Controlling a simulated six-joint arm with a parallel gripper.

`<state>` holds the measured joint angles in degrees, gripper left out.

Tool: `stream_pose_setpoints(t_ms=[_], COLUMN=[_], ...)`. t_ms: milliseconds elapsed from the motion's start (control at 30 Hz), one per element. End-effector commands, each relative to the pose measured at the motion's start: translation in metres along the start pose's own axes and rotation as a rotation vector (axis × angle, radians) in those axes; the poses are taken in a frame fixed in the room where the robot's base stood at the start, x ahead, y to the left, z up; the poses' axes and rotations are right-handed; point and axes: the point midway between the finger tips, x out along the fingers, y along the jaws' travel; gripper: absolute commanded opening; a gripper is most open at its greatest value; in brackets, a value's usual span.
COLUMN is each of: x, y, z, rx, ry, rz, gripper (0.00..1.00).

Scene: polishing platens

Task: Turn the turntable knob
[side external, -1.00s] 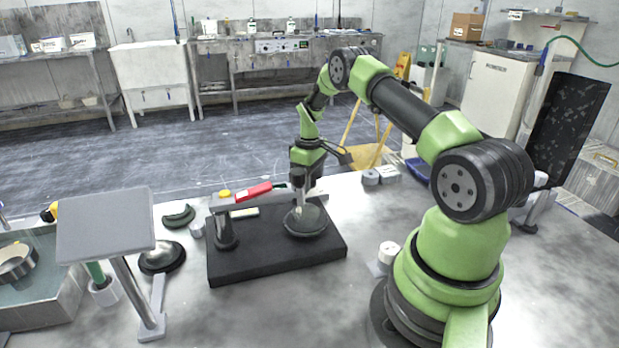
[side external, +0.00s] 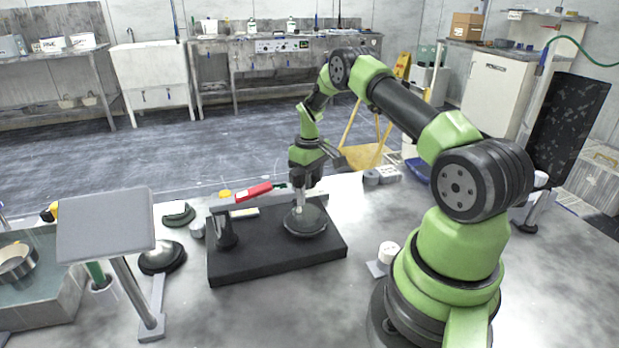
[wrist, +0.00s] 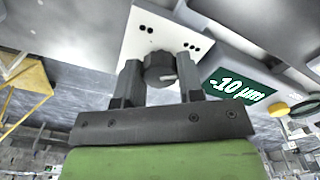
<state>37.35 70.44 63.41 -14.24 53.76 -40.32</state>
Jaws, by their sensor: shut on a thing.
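A dark round knob (wrist: 158,66) with a pale mark on its face shows in the wrist view, in front of a white plate (wrist: 165,32) with small holes. My gripper (wrist: 161,80) has one finger on each side of the knob and is shut on it. The knob is hidden there by my gripper and the bar.
A green label (wrist: 237,88) reads "-10 µm". A tilted grey panel (side external: 105,224) and a basin (side external: 40,275) stand at left. The front bench is mostly clear.

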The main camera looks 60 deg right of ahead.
Motion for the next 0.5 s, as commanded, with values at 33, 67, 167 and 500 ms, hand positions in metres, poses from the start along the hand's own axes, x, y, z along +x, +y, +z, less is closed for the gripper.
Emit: stream_pose_setpoints(t_ms=[33,67,167,500], x=[-0.0004,-0.0004,-0.0004,-0.0005], y=[-0.0004,-0.0004,-0.0004,-0.0004], z=[0.0004,0.0005,0.0005,0.0007], rx=[0.040,0.067,0.161,0.485], ry=[-0.003,-0.003,-0.003,-0.004], rz=[-0.002,-0.002,-0.002,-0.002], gripper=[0.11,0.11,0.11,0.11])
